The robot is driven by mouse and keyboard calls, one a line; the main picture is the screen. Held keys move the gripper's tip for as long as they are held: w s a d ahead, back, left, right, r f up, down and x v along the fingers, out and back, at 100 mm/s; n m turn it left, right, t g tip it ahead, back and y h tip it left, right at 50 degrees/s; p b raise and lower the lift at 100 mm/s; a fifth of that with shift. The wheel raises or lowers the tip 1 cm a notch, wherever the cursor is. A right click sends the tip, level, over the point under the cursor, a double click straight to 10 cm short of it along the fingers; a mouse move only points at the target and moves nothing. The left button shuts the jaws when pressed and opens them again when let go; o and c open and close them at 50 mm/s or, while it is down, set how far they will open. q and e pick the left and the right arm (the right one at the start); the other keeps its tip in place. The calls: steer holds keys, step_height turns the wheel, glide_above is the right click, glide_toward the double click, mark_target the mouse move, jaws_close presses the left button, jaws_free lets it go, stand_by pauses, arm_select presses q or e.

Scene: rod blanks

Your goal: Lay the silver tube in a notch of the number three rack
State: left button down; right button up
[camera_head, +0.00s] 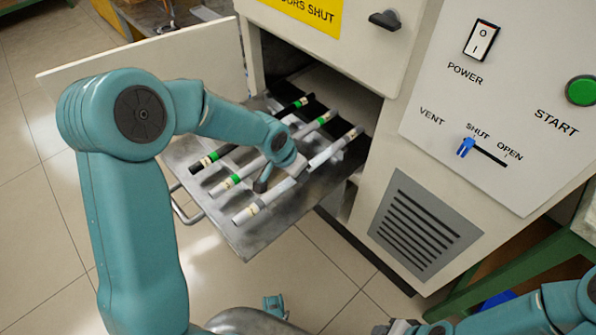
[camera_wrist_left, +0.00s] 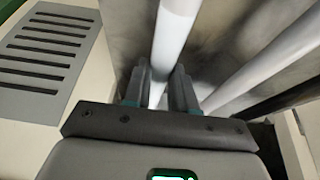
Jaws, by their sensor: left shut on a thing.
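A pale silver tube (camera_head: 267,199) lies lengthwise over the metal tray pulled out of the machine, the nearest of three rods there. It has a cream label near its outer end. My left gripper (camera_head: 301,172) is shut on it near its middle. In the left wrist view the tube (camera_wrist_left: 175,32) runs between the two fingers (camera_wrist_left: 160,92). Whether it touches its supports cannot be told. My right arm's gripper (camera_head: 402,327) is at the bottom right edge, mostly cut off, its fingers unclear. No rack marked three can be made out.
On the metal tray (camera_head: 247,240) also lie a silvery rod with green bands (camera_head: 228,184) and a dark rod with green bands (camera_head: 213,156). The open white door (camera_head: 140,62) stands behind. The machine front, with vent grille (camera_head: 425,225) and blue slider (camera_head: 466,147), is close right.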

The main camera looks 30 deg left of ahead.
arm_select(q)
steer(key=shift+r, duration=0.15)
steer(key=shift+f, duration=0.3)
steer(key=c, duration=0.9)
jaws_free()
steer(key=shift+r, duration=0.15)
steer(key=shift+r, duration=0.1)
steer(key=p+v, duration=0.4)
steer(key=v, duration=0.8)
